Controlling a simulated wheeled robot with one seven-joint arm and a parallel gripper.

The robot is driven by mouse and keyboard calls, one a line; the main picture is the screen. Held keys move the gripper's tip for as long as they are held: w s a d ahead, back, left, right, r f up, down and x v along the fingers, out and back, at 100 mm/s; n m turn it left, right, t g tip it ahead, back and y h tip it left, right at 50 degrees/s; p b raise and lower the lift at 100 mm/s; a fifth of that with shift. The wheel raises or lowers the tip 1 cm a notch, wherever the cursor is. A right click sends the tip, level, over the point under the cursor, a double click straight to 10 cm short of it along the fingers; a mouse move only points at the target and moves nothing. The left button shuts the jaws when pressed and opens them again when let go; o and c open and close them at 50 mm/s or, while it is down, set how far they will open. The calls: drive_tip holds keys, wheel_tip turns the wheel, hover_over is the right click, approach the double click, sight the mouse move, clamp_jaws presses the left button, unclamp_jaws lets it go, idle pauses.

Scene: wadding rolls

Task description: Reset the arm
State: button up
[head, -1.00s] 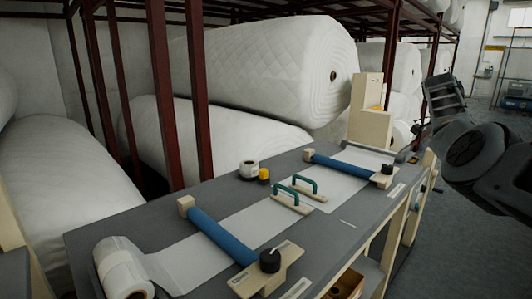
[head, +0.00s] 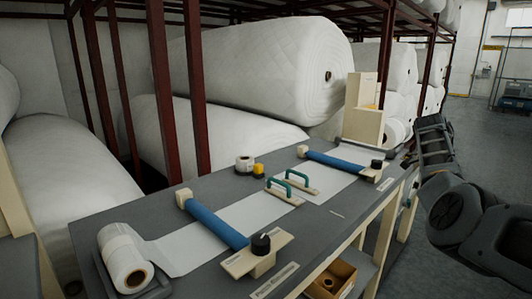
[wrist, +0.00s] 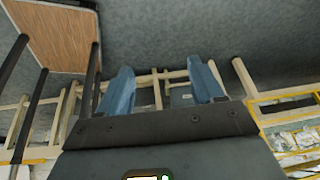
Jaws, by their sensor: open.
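My gripper shows in the wrist view (wrist: 162,95) with its two blue fingers spread apart and nothing between them. In the head view my arm (head: 452,205) is at the right, beyond the right end of the grey workbench (head: 110,218), apart from it. The arm's end points up and its fingertips cannot be made out there.
On the bench lie a white sheet (head: 255,212), two blue rollers (head: 217,224) (head: 335,160), two green-handled tools (head: 285,192) and a white roll (head: 122,262). Big wadding rolls (head: 260,65) fill red racks behind. Open floor (head: 480,140) lies at the right.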

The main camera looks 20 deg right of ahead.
drive_tip(key=s+a+f+n+t+h, duration=0.2)
drive_tip(key=s+f+n, duration=0.15)
drive_tip(key=f, duration=0.75)
drive_tip(key=s+a+f+n+t+h, duration=0.1)
drive_tip(key=s+a+f+n+h, duration=0.2)
drive_tip(key=f, duration=0.7)
drive_tip(key=s+a+f+n+t, duration=0.3)
drive_tip(key=s+a+f+n, duration=0.15)
drive_tip(key=a, duration=0.25)
drive_tip(key=s+a+f+n+t, duration=0.3)
drive_tip(key=s+a+f+n, duration=0.1)
drive_tip(key=a+f+n, duration=0.15)
drive_tip(key=s+a+r+n+t+y, duration=0.25)
drive_tip(key=s+a+r+n, duration=0.2)
drive_tip(key=s+a, duration=0.4)
drive_tip(key=s+a+r+n+t+y, duration=0.25)
drive_tip(key=s+a+n, duration=0.25)
drive_tip(key=a, duration=0.6)
drive_tip(key=s+a+r+n+t+y, duration=0.1)
drive_tip(key=s+a+r, duration=0.4)
drive_tip(key=r, duration=0.5)
drive_tip(key=s+a+r+n+t+y, duration=0.1)
drive_tip(key=s+a+r+n+t, duration=0.2)
drive_tip(key=r, duration=0.6)
drive_tip(key=s+a, duration=0.2)
drive_tip(key=s, duration=0.1)
drive_tip(key=shift+r+t+y, duration=0.3)
drive_tip(key=shift+r+t, duration=0.05)
drive_tip(key=shift+t, duration=0.05)
